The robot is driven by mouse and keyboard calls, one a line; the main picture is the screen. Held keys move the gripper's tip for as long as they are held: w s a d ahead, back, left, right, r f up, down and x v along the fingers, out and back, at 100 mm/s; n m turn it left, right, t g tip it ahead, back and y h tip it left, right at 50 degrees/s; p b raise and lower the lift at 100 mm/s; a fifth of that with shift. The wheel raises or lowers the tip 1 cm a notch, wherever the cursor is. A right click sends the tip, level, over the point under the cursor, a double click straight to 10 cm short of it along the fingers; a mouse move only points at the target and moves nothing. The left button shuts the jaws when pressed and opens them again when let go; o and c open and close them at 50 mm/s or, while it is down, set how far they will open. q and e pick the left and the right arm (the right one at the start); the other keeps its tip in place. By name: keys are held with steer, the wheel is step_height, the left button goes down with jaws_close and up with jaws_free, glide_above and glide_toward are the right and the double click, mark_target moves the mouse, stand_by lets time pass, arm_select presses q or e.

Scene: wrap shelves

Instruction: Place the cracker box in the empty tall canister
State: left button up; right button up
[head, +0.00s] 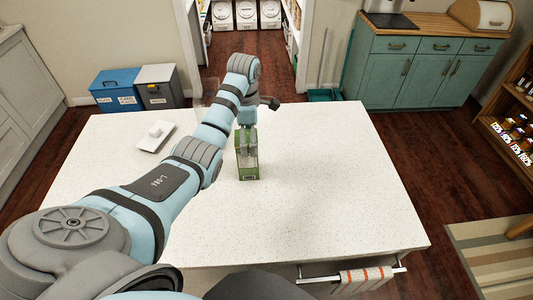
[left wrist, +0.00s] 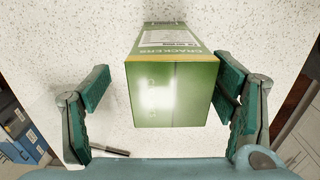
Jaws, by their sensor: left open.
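The green cracker box (head: 248,162) stands upright on the white countertop, near its middle. In the left wrist view, the box (left wrist: 172,92) lies between my finger pads, close to the right-hand pad, with a clear gap on the left-hand side. My left gripper (head: 247,122) is at the top of the box, with its fingers open (left wrist: 162,75). A faint clear container (head: 207,92), perhaps the tall canister, shows behind my left arm at the counter's far edge; my arm partly hides it, and I cannot tell what is inside. My right gripper is not in view.
A white square piece with a raised knob (head: 154,137), perhaps a lid, lies on the counter (head: 330,180) at the left. The counter right of the box is clear. A towel (head: 362,279) hangs on a rail at the front edge. Bins (head: 117,92) stand beyond the counter.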

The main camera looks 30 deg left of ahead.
arm_select(q)
steer(key=shift+s+f, duration=0.25)
steer(key=shift+s, duration=0.6)
steer(key=shift+c, duration=1.4)
steer(key=shift+w+f, duration=0.1)
steer(key=shift+w, duration=0.2)
steer(key=c, duration=1.6)
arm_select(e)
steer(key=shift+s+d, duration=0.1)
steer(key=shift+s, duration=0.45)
